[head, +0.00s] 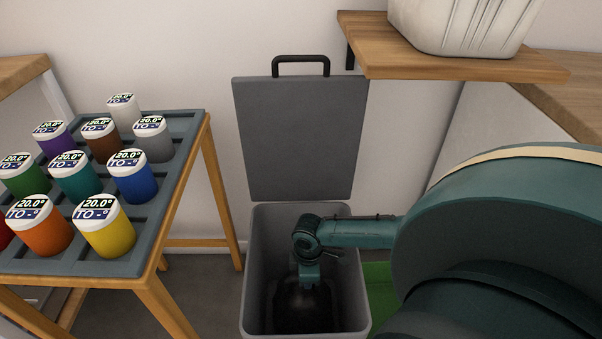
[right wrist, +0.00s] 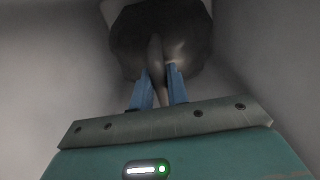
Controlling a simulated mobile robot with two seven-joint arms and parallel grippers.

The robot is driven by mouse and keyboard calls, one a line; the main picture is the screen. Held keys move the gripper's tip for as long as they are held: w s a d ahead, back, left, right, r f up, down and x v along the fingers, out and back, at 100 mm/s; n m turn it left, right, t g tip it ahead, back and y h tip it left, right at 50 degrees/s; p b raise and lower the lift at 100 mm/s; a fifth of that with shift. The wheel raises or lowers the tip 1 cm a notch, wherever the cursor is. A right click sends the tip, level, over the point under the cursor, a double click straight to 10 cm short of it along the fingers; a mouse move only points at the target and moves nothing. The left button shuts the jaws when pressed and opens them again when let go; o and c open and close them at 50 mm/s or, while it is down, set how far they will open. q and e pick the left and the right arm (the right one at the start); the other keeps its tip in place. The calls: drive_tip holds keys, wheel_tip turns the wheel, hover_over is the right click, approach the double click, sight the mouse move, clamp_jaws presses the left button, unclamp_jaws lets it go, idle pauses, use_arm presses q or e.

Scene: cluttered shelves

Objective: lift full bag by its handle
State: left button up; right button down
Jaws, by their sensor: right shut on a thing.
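A black full bag (head: 303,308) sits inside the grey bin (head: 256,262). My right arm reaches down into the bin from the right, and my right gripper (head: 309,283) is at the top of the bag. In the right wrist view the dark bag (right wrist: 185,40) lies just beyond the blue fingers. My right gripper (right wrist: 162,80) is shut on the bag's handle (right wrist: 156,55), a narrow dark strip between the fingertips. The bag's underside is hidden. My left gripper is not in view.
The bin's lid (head: 302,135) stands open, upright at the back. A rack (head: 180,190) with several coloured jars stands to the left. A wooden shelf (head: 450,66) with a white container (head: 460,22) overhangs at upper right. Something green (head: 380,285) lies right of the bin.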

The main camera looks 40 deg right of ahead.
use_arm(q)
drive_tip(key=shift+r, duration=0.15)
use_arm(e)
drive_tip(key=shift+w+r, duration=0.1)
drive_tip(key=shift+r, duration=0.05)
idle(0.5)
